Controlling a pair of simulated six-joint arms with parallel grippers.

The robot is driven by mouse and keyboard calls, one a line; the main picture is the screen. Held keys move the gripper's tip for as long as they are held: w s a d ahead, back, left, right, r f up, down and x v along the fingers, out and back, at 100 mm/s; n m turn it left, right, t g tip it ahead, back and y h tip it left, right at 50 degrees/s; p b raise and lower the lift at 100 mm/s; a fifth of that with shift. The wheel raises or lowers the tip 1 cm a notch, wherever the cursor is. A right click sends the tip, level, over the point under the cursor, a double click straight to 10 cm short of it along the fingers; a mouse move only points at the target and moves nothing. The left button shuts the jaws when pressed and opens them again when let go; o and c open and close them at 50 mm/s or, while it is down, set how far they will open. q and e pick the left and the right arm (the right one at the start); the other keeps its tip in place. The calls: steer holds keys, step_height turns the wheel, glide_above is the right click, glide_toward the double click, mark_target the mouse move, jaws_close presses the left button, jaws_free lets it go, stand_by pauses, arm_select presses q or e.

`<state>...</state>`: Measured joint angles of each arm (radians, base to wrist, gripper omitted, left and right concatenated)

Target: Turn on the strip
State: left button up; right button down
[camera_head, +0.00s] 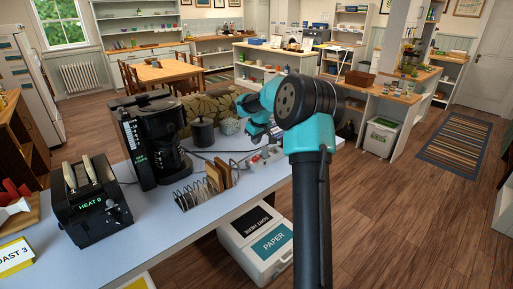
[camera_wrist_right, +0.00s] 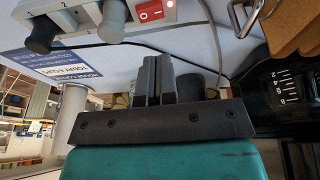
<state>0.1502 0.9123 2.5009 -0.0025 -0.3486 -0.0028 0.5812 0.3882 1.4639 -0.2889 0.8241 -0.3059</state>
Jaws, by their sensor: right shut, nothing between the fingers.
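The power strip (camera_head: 266,157) is a pale bar near the right edge of the table in the head view, partly hidden by my right arm. In the right wrist view the strip (camera_wrist_right: 190,12) runs along the top, with dark and grey plugs in it. Its red rocker switch (camera_wrist_right: 151,15) faces the camera, and a small bright red light shows beside it. My right gripper (camera_head: 262,136) is above and beside the strip. In the wrist view its fingers (camera_wrist_right: 159,78) are shut and empty, apart from the switch. My left gripper is not in view.
A toast rack (camera_head: 196,193) with bread slices, a black coffee maker (camera_head: 160,140), a dark canister (camera_head: 203,132) and a toaster (camera_head: 92,205) reading "HEAT 0" stand on the table (camera_head: 150,235). Dark cords run near the strip. A white PAPER bin (camera_head: 240,245) is below the edge.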

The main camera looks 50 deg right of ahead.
steer(key=v, duration=0.2)
steer(key=a+v, duration=0.1)
steer(key=v, duration=0.2)
steer(key=shift+a+r, duration=0.15)
steer(key=shift+r, duration=0.05)
